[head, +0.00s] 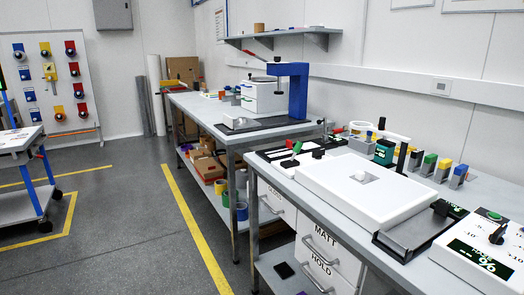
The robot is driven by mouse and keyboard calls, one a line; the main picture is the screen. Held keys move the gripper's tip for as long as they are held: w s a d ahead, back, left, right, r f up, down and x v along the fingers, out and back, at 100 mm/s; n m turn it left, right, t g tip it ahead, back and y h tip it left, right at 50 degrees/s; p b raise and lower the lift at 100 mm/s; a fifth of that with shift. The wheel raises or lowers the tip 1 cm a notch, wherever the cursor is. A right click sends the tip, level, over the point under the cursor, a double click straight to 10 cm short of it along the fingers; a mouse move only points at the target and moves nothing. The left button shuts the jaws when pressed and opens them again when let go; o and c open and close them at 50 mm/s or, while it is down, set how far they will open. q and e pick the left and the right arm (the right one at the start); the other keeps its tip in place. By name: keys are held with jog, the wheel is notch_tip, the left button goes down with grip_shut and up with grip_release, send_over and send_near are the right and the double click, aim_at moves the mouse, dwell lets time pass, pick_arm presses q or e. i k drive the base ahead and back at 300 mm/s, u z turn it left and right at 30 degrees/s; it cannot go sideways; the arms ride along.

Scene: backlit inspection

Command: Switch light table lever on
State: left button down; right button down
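The light table (330,186) is a flat white slab on the near bench at the right. A small pale square piece (363,178) lies on it. A white control box (470,258) stands at the lower right, cut by the picture edge. A black upright piece (402,157) stands behind the slab. I cannot tell for sure which part is the light table lever, or its position. Neither gripper is in view.
A dark grey tray (408,235) lies between slab and control box. Several coloured-top blocks (443,170) stand along the wall side. Drawers (325,250) are under the near bench. A second bench (195,105) holds a blue stand (293,85).

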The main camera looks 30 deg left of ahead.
aim_at(297, 148)
jog(key=u, duration=1.9)
jog(key=i, duration=3.35)
jog(key=z, duration=2.6)
